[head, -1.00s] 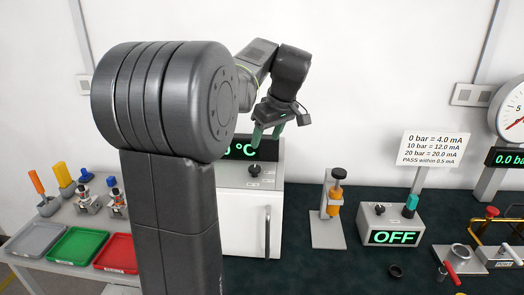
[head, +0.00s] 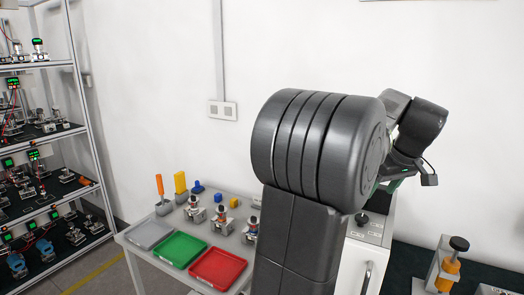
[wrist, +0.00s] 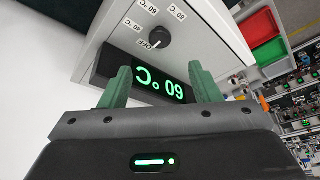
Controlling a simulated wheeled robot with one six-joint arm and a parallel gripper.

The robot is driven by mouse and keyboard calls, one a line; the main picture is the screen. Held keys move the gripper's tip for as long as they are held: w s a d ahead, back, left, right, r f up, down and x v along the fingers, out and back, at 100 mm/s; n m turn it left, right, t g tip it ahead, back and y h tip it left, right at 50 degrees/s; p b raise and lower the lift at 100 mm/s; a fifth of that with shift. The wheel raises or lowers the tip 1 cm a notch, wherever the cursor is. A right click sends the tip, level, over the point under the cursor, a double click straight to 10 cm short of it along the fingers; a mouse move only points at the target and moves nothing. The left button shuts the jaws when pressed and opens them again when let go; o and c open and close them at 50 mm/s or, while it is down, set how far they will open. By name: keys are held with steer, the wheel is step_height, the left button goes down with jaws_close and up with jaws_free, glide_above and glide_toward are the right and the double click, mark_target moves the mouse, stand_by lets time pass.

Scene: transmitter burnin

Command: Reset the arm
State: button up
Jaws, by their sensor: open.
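My gripper (wrist: 162,88) is open in the wrist view, its two green fingers spread wide with nothing between them. Beyond the fingers is the front of a white oven-like box (wrist: 225,40), with a black knob and a green display that appears upside down and reads 60 °C. In the head view my arm stands raised and bent, and my gripper (head: 393,185) is mostly hidden behind the arm near the top of the white box (head: 372,228).
A side table holds a grey tray (head: 147,233), a green tray (head: 180,247) and a red tray (head: 218,268), with several small devices behind. Shelving (head: 62,64) with devices stands at left. A yellow-and-black clamp fixture (head: 448,268) sits on the dark bench at right.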

mark_target(362, 217)
steer(key=p+x, duration=0.1)
steer(key=x, duration=1)
steer(key=shift+w+f, duration=0.15)
steer(key=shift+f, duration=0.15)
